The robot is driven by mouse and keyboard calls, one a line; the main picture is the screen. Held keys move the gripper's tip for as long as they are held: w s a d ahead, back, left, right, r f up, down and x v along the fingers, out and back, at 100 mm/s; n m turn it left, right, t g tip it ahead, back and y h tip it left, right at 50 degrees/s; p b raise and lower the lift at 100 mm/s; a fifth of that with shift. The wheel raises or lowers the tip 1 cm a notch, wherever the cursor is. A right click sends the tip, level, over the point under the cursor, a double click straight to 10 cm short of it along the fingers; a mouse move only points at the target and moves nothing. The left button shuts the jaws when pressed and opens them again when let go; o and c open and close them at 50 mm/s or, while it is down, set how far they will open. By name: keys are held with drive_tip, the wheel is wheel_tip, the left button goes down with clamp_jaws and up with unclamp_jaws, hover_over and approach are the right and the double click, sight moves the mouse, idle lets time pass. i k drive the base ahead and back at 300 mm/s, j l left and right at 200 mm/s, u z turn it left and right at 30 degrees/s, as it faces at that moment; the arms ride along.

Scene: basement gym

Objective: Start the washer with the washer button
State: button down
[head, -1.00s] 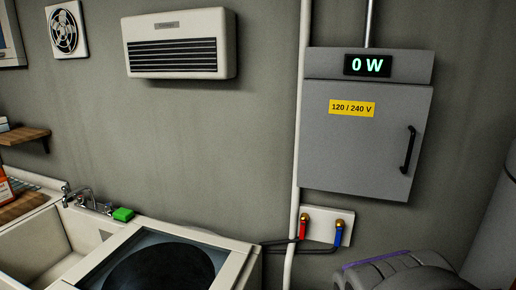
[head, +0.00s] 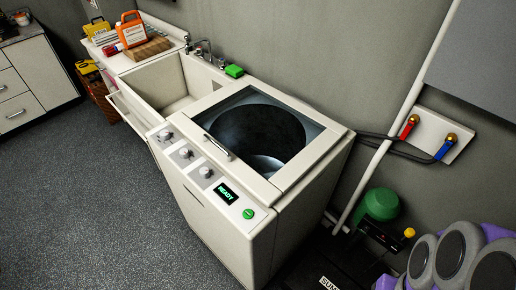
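The washer (head: 222,232) is a cream top-loading machine standing against the wall in the middle of the head view. Its glass lid (head: 207,110) looks shut, with a dark drum seen through it. The sloped front panel carries several knobs and a small display (head: 227,192) reading READY in green. The washer button (head: 248,213) is a small round green button to the right of the display, at the panel's right end. Nothing covers it. My gripper is not in view.
A utility sink (head: 170,88) adjoins the washer's left side, with a green sponge (head: 234,71) behind. Red and blue valves (head: 440,148) and hoses are on the wall. Dumbbells (head: 458,250) and a green ball (head: 381,204) are at right. Speckled floor (head: 90,190) is clear at left.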

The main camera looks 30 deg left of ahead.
sight(247, 214)
drive_tip(key=k+j+u, duration=0.1)
drive_tip(key=u, duration=1.3)
